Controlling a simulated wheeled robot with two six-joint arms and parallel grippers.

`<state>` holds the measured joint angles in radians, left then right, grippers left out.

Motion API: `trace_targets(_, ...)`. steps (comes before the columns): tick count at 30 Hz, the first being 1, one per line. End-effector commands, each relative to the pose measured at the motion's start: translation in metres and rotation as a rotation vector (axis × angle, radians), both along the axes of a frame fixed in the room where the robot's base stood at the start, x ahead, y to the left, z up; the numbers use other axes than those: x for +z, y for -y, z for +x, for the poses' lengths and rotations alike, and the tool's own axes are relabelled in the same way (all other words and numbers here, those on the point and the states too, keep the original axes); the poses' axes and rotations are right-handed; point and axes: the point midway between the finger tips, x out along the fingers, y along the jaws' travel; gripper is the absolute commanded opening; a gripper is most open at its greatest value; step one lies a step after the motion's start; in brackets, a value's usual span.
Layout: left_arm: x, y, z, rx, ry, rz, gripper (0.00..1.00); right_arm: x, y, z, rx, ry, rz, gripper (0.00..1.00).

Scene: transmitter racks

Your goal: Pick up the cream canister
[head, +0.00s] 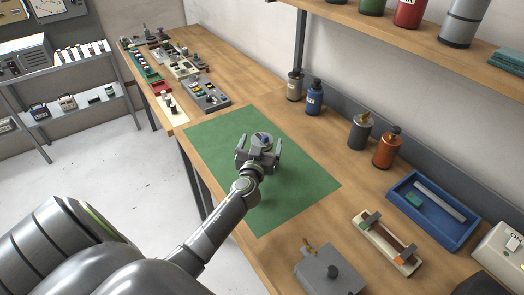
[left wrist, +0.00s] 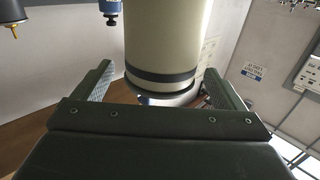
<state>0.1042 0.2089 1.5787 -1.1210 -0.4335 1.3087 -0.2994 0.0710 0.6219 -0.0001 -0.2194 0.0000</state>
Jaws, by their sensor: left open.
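The cream canister (left wrist: 160,40) fills the upper middle of the left wrist view, with a dark band (left wrist: 162,77) near its close end and a shiny rim at that end. My left gripper (head: 259,153) is over the green mat in the head view. Its jaws are open, and in the left wrist view its two fingers stand on either side of the canister's close end, with visible gaps. My right gripper is not in view.
The green mat (head: 210,150) around my gripper is mostly bare. A blue bottle (head: 314,99), a grey canister (head: 360,131) and an orange canister (head: 387,149) stand along the wall. A blue tray (head: 440,232) and a grey box (head: 330,272) lie nearer. A shelf (head: 400,45) overhangs the back.

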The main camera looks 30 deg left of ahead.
Motion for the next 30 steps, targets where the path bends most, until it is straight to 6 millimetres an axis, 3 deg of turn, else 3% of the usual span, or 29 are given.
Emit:
trace_targets(5, 0.0008, -0.006, 0.0141, 0.0, 0.0, 0.002, 0.92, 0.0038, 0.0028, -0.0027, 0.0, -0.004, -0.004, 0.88)
trace_targets(14, -0.0001, -0.0067, 0.0157, 0.0, 0.001, 0.001, 0.91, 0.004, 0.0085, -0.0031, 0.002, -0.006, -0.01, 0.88)
trace_targets(30, -0.0003, -0.0064, 0.0155, 0.0, 0.0, 0.0, 0.2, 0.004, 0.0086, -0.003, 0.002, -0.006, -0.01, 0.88)
